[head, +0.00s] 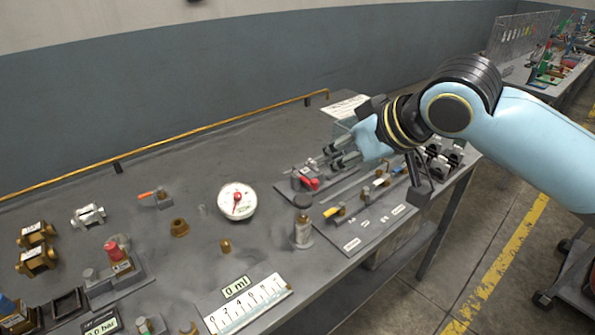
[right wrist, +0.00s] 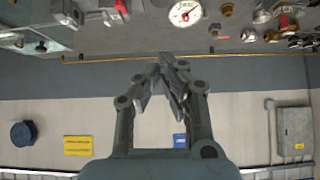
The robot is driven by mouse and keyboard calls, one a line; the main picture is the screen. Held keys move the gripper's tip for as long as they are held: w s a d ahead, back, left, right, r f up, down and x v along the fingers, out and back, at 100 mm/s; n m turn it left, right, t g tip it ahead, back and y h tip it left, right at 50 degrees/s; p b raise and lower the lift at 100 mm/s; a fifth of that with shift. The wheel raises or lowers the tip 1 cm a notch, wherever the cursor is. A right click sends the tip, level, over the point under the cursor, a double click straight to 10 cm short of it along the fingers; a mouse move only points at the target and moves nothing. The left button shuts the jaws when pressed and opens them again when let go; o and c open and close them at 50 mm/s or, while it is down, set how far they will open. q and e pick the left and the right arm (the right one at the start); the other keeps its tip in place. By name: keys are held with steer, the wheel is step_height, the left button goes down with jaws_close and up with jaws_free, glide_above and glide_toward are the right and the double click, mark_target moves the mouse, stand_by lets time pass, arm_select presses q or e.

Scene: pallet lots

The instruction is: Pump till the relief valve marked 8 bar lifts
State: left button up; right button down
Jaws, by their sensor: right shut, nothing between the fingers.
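My right gripper (head: 318,163) reaches over the bench from the right and is shut and empty; in the right wrist view its fingertips (right wrist: 172,62) meet with nothing between them. Below it is a grey plate (head: 290,187) with a red part (head: 308,180); the arm hides some of it. A round white gauge (head: 237,202) with a red needle stands left of the gripper, and shows in the right wrist view (right wrist: 185,13). Brass fittings with white labels (head: 36,233) sit at the far left. I cannot read an 8 bar marking. My left gripper is not in view.
A metal cylinder with a dark top (head: 302,230) stands near the front edge. A red-knobbed block (head: 114,262) is at left. A yellow pipe (head: 200,131) runs along the back.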

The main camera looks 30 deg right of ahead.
glide_above(308, 199)
step_height(308, 199, down, 7)
steer(key=shift+r, duration=0.1)
step_height(308, 199, down, 3)
steer(key=shift+r+p, duration=0.15)
steer(key=shift+p, duration=0.25)
steer(key=shift+f, duration=0.8)
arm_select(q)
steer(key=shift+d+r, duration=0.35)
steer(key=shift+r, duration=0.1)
